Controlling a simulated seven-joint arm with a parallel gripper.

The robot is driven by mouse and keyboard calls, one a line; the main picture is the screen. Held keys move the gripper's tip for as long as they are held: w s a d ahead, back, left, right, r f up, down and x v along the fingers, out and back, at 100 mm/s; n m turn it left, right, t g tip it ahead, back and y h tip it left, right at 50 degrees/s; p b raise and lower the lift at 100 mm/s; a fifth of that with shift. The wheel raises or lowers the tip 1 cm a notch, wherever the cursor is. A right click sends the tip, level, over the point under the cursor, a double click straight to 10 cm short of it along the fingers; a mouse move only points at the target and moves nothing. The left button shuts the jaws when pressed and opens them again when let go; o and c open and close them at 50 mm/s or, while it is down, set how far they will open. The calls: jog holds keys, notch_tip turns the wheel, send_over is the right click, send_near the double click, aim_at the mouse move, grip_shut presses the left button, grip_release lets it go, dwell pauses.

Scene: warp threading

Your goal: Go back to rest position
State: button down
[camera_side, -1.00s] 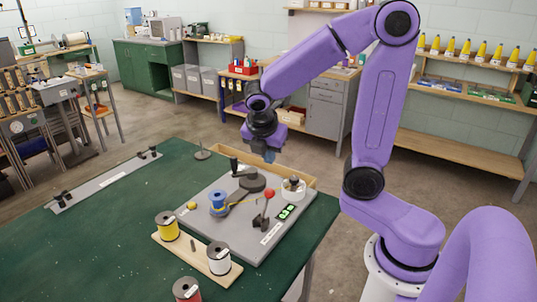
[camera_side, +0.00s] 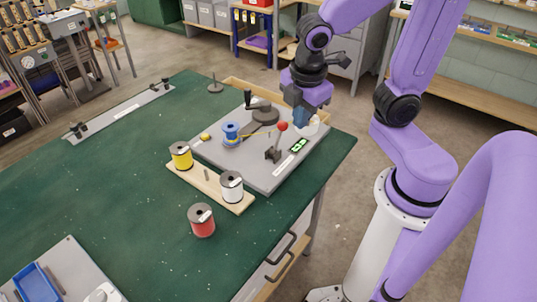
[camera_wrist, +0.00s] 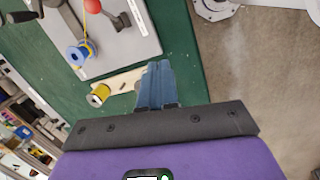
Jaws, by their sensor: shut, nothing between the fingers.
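My gripper (camera_side: 301,124) is shut and empty, pointing down over the right part of the grey board (camera_side: 262,172). Its blue fingers (camera_wrist: 157,85) are together in the wrist view. In the side view they partly hide a white round part (camera_side: 316,126). A blue spool (camera_side: 230,133) stands on the board, clear of my gripper. A yellow thread (camera_side: 255,136) runs from it toward the lever with a red ball (camera_side: 282,126). The blue spool also shows at the upper left of the wrist view (camera_wrist: 78,53). I cannot tell the exact height of my fingers.
A wooden holder (camera_side: 212,188) carries a yellow spool (camera_side: 181,155) and a white spool (camera_side: 231,185). A red spool (camera_side: 202,220) stands on the green table (camera_side: 110,190). A blue tray (camera_side: 38,284) lies at the front left. The table's left middle is clear.

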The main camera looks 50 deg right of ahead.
jog(key=s+a+m+g+y, duration=0.1)
jog(key=s+a+m, duration=0.1)
jog(key=s, duration=0.8)
jog(key=shift+s+a+f+m+y, duration=0.15)
jog(key=shift+s+a+m+y, duration=0.05)
jog(key=shift+s+m+y, duration=0.25)
jog(key=shift+w, duration=0.1)
